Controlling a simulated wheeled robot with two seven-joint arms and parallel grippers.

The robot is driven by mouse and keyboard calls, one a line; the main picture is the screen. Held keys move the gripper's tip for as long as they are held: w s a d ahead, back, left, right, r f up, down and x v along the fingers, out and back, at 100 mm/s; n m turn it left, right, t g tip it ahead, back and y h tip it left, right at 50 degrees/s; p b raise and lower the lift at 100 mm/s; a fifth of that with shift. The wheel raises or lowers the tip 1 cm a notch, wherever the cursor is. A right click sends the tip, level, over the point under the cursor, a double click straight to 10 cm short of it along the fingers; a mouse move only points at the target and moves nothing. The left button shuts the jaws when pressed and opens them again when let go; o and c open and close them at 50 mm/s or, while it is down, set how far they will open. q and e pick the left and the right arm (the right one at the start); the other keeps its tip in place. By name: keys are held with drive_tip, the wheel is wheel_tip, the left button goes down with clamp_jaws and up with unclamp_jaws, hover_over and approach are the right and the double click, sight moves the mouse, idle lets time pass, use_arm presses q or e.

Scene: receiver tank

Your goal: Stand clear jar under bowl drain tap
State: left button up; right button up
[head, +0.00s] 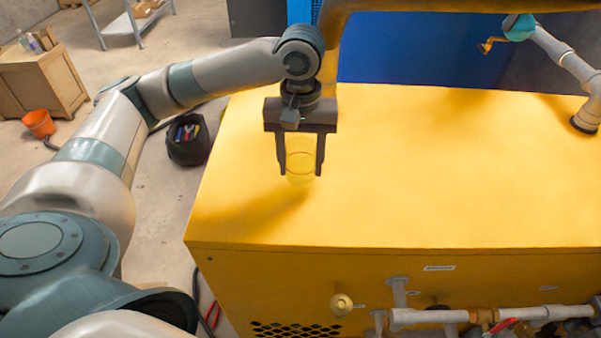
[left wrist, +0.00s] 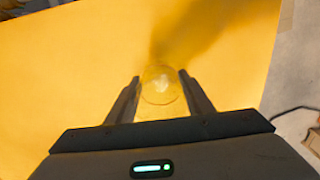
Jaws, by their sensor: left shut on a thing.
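My left gripper (head: 300,165) points down over the left part of the yellow cabinet's top. It is shut on the clear jar (head: 300,168), which sits upright between its fingers. The jar is see-through and takes on the yellow behind it. In the left wrist view the jar (left wrist: 160,85) shows between the two fingers (left wrist: 157,98). I cannot tell whether the jar's base touches the cabinet top. A small brass fitting (head: 341,304) sits on the cabinet's front. I cannot tell which fitting is the bowl drain tap. My right gripper is not in view.
The yellow cabinet top (head: 430,180) is wide and bare to the right. Pipes with a red lever (head: 503,325) run along its lower front right. A pipe with a teal valve (head: 518,27) stands at the back right. A black tool bag (head: 188,148) lies on the floor.

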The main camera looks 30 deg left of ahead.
sight(301, 137)
use_arm(q)
drive_tip(key=shift+f+p, duration=0.35)
drive_tip(key=shift+f, duration=1.5)
drive_tip(key=o, duration=1.1)
drive_tip(key=shift+f, duration=0.1)
drive_tip(key=shift+c, duration=0.2)
drive_tip(key=shift+r, duration=0.55)
wheel_tip(301, 137, up, 10)
drive_tip(key=shift+f+b, duration=0.25)
drive_tip(key=shift+b, duration=0.75)
drive_tip(key=shift+r, duration=0.85)
drive_tip(key=shift+o, duration=0.4)
